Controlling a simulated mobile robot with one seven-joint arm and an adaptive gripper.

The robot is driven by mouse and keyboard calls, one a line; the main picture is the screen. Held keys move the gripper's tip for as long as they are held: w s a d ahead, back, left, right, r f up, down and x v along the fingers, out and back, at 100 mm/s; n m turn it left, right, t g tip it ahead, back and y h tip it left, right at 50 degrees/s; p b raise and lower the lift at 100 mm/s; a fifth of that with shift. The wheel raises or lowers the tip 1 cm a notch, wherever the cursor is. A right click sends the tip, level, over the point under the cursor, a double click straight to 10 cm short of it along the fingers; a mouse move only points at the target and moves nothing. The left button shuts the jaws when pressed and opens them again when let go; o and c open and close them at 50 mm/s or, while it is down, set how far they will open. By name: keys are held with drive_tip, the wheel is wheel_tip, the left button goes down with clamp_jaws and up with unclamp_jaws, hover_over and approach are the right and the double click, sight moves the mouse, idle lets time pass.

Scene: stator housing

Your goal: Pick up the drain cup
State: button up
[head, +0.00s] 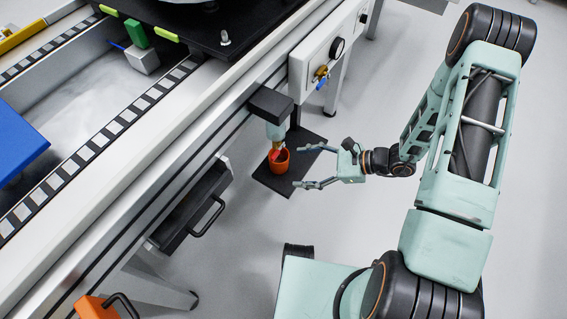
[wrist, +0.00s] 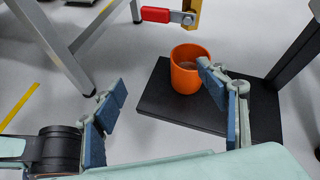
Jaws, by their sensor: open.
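The drain cup is an orange open-topped cup (head: 279,163) standing upright on a black shelf plate (head: 270,184) beside the bench. In the wrist view the orange cup (wrist: 186,78) stands beyond my fingers, right of centre, with something greyish inside it. My gripper (head: 311,166) is open and empty, to the right of the cup in the head view. In the wrist view my gripper (wrist: 160,105) has its fingers spread wide. The right finger's tip overlaps the cup's right edge in the picture; I cannot tell whether it touches. The cup is not between the fingertips.
A valve with a red handle (wrist: 156,15) hangs above and behind the cup. A black post (wrist: 298,50) rises at the plate's right side. A panel with a gauge (head: 325,55) and a drawer (head: 195,205) flank the plate. The floor to the right is clear.

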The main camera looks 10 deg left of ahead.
sight(279, 161)
drive_tip(key=w+a+f+m+t, duration=0.1)
drive_tip(key=f+m, duration=0.1)
drive_tip(key=w+a+f+m+t+b, duration=0.1)
drive_tip(key=f+m, duration=0.1)
drive_tip(key=w+f+m+t+b, duration=0.1)
drive_tip(key=w+f, duration=0.1)
drive_tip(key=f, duration=0.1)
drive_tip(key=shift+a+m+y, duration=0.4)
drive_tip(key=shift+t, duration=0.3)
drive_tip(key=shift+r+b+x, duration=0.15)
drive_tip(key=shift+b+x, duration=0.25)
drive_tip(key=shift+x, duration=1.15)
drive_tip(key=shift+r+b+x, duration=0.15)
drive_tip(key=shift+b+x, duration=0.25)
drive_tip(key=shift+x, duration=1.1)
drive_tip(key=shift+a, duration=0.15)
drive_tip(key=shift+s, duration=0.1)
drive_tip(key=shift+c, duration=0.5)
drive_tip(key=c, duration=1.2)
